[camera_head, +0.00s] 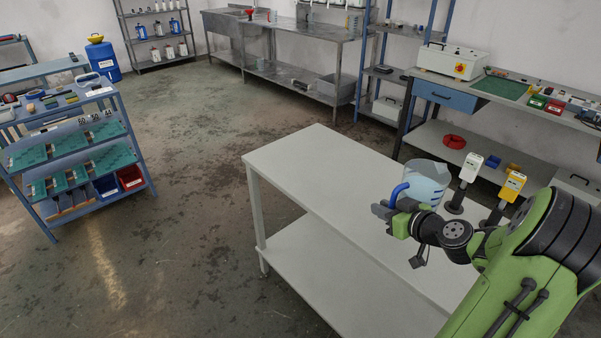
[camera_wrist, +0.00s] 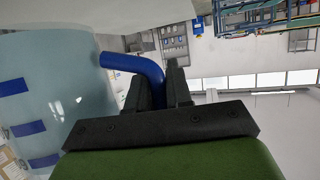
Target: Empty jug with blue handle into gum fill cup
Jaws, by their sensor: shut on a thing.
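The jug (camera_head: 426,180) is clear and pale blue with a blue handle (camera_head: 398,194). It appears upright above or on the white table, at its right part in the head view; I cannot tell whether it touches the top. My gripper (camera_head: 385,212) is at the handle on the jug's left side. In the wrist view the jug (camera_wrist: 45,90) fills the left side, with blue marks on its wall. The blue handle (camera_wrist: 135,63) runs between the dark fingers of my gripper (camera_wrist: 165,88), which are shut on it. I cannot make out the gum fill cup for certain.
The white table (camera_head: 310,165) has a bare left part. A white-topped device (camera_head: 469,168) and a yellow-topped device (camera_head: 513,185) stand close right of the jug. A workbench (camera_head: 455,90) with a red ring (camera_head: 454,141) on its lower shelf stands behind. Open floor lies left.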

